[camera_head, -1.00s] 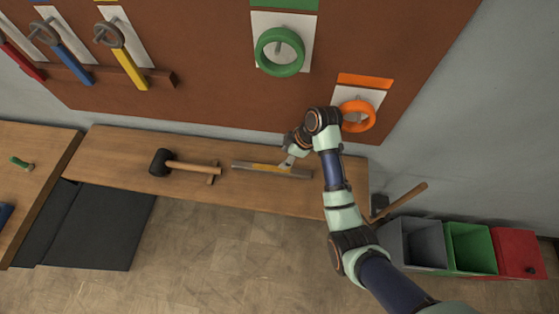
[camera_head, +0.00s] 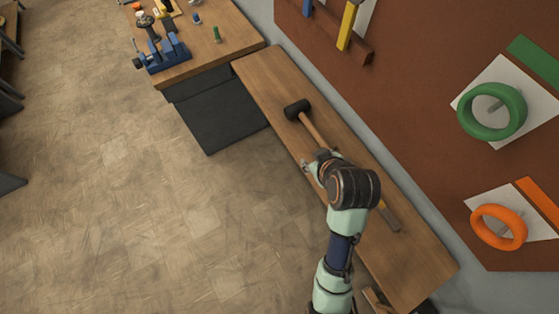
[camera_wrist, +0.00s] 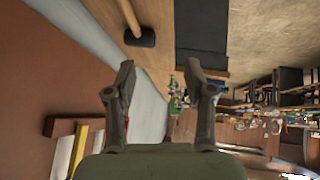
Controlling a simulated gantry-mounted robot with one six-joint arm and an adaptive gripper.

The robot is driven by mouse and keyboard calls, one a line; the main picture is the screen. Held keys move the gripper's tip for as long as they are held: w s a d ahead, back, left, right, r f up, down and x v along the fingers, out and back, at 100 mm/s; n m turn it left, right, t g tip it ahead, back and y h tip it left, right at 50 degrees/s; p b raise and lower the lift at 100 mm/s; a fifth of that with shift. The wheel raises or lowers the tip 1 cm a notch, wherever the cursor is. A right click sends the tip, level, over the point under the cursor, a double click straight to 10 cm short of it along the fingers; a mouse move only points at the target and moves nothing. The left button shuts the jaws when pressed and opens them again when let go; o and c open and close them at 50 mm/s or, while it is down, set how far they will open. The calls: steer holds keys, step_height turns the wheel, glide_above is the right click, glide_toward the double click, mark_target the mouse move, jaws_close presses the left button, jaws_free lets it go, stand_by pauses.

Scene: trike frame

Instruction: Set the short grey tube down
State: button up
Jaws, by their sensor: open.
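My gripper (camera_wrist: 158,80) is open in the wrist view, with nothing between its two fingers. In the head view my wrist hides most of it. I cannot pick out a short grey tube for certain in either view. Whether this bar is the tube, I cannot tell.
A black-headed mallet (camera_head: 297,108) lies on the bench beside my wrist; its head shows in the wrist view (camera_wrist: 140,38). A blue vise (camera_head: 166,56) stands on another bench. Green (camera_head: 492,111) and orange (camera_head: 499,227) rings hang on the brown board.

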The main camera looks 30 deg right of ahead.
steer(key=a+r+t, duration=0.1)
steer(key=a+r, duration=0.3)
steer(key=a, duration=0.3)
steer(key=a+r+t+y, duration=0.1)
steer(key=a+r, duration=0.3)
steer(key=a, duration=0.4)
steer(key=a+r+t+y, duration=0.1)
steer(key=a+r+t, duration=0.2)
steer(key=a, duration=0.4)
steer(key=shift+w+a+r+m, duration=0.15)
steer(key=shift+a+r+m, duration=0.15)
steer(key=shift+r, duration=0.4)
steer(key=shift+o, duration=0.4)
